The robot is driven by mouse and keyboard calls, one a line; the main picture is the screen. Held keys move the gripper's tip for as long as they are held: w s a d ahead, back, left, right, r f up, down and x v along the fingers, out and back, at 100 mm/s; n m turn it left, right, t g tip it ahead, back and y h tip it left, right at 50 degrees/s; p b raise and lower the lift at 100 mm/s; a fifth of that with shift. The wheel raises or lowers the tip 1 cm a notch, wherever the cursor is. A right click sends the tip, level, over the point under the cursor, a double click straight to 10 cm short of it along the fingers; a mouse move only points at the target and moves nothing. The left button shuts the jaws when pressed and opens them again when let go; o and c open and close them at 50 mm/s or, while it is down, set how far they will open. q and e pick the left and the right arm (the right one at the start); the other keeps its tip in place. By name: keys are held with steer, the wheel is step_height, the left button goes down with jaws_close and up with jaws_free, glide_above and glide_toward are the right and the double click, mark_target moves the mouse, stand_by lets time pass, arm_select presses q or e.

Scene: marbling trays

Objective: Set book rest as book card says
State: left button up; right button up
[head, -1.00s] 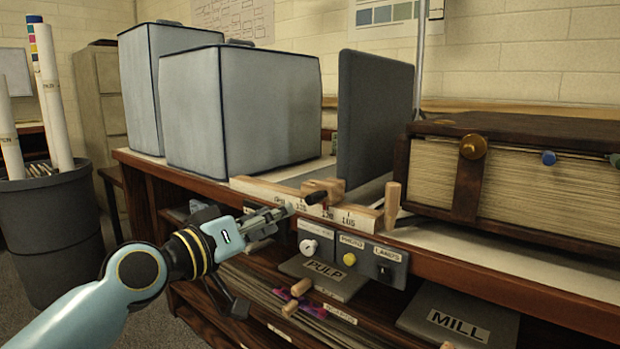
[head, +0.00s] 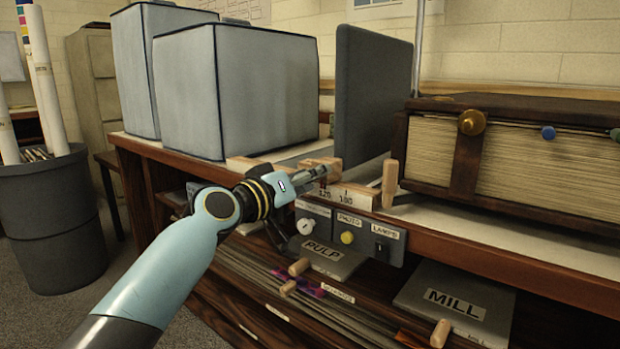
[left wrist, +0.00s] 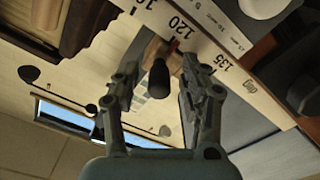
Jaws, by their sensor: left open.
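The pale wooden scale (head: 352,196) runs along the bench's front edge, with a wooden slider block (head: 322,163) behind it. In the left wrist view the scale (left wrist: 198,45) reads 120 and 135. The slider's red pointer (left wrist: 174,45) is near the 120; I cannot read its exact mark. My left gripper (head: 320,172) is at the slider. In the left wrist view it (left wrist: 160,76) is open, with the black handle (left wrist: 159,80) between its fingers, gaps seemingly on both sides. A dark grey upright panel (head: 375,95) stands behind the scale. I cannot make out a book card. My right gripper is out of view.
A thick strapped book (head: 560,165) lies on the bench at right. Two pale blue covered boxes (head: 265,90) stand at left. A control panel (head: 350,233) with knobs sits below the scale. PULP and MILL boards (head: 455,300) are on the shelf beneath.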

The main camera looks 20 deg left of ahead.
arm_select(q)
steer(key=shift+c, duration=0.4)
jaws_close()
steer(key=shift+s+d, duration=0.1)
steer(key=shift+d, duration=0.2)
steer(key=shift+o, duration=0.4)
jaws_free()
steer(key=shift+f, duration=0.1)
